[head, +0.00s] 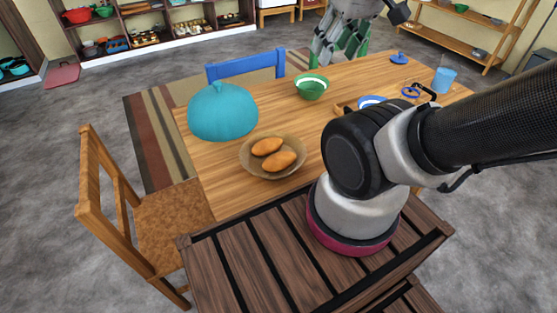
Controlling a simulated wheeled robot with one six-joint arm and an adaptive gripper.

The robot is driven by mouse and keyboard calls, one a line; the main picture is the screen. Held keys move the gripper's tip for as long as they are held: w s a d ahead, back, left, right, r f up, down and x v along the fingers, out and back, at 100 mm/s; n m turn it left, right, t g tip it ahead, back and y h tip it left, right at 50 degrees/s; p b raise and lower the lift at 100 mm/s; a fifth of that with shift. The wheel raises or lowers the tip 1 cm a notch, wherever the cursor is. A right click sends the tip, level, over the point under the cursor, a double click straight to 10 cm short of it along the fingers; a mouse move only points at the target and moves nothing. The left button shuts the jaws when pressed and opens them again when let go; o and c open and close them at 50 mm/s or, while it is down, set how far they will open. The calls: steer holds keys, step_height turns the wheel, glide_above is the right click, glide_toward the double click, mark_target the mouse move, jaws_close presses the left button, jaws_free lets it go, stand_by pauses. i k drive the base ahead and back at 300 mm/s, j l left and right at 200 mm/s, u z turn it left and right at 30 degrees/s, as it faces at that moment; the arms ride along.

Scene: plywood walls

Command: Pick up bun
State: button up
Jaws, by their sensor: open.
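Two golden-brown buns lie side by side in a shallow brown bowl (250,165) on the wooden table. The rear bun (267,146) is slightly left of the front bun (279,161). My gripper (341,56) shows at the top of the head view, pointing down. It is open, with nothing seen between its fingers. It is up and to the right of the buns, well apart from them. My arm covers part of the table's right side.
A teal dome (222,112) stands left of the bowl. A green bowl (312,87) stands behind it. A blue cup (443,79) and a blue lid (399,58) are at the right. Wooden (160,215) and blue (246,64) chairs flank the table. Bare tabletop surrounds the bowl.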

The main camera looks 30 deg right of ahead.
mark_target(280, 161)
steer(key=k+l, duration=0.1)
steer(key=l, duration=0.35)
steer(key=k+l, duration=0.1)
steer(key=l, duration=0.35)
steer(key=k+l, duration=0.1)
steer(key=l, duration=0.35)
steer(key=u, duration=0.05)
